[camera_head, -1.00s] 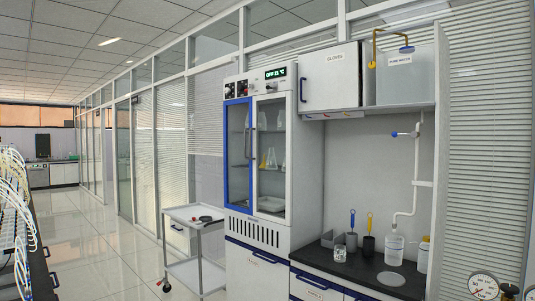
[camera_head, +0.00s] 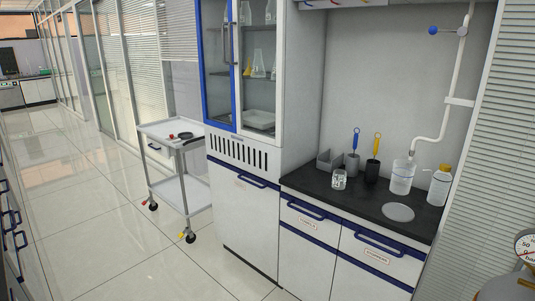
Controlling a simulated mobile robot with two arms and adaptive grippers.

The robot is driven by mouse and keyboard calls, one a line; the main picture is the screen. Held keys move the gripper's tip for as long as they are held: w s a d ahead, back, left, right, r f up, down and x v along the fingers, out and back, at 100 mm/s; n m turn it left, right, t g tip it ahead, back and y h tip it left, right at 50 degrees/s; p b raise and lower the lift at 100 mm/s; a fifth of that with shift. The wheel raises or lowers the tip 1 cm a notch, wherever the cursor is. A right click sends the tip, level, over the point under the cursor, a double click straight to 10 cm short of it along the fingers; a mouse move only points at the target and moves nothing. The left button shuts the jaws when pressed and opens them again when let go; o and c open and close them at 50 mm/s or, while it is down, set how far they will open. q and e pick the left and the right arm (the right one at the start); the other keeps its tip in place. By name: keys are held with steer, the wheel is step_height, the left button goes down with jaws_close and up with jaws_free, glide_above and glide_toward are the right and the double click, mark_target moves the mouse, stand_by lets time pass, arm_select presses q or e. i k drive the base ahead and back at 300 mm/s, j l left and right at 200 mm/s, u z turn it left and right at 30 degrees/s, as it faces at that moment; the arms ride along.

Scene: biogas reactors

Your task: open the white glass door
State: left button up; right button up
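The white glass door (camera_head: 260,100) is the right-hand door of the tall cabinet and has a white frame. It looks shut, and its top is cut off by the picture edge. Beside it on the left is a blue-framed glass door (camera_head: 219,104), which also looks shut. Flasks and a white tray show on the shelves behind the glass. Neither of my grippers is in view.
A white trolley (camera_head: 180,138) with dark items on top stands left of the cabinet. A black worktop (camera_head: 360,199) on the right holds beakers, brushes and bottles. A gauge (camera_head: 527,244) is at lower right. Tiled floor is clear in front.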

mark_target(278, 142)
steer(key=i+j+z, duration=0.4)
steer(key=i+j, duration=0.25)
steer(key=i, duration=0.45)
steer(key=i+j+z, duration=0.4)
steer(key=i+j, duration=0.6)
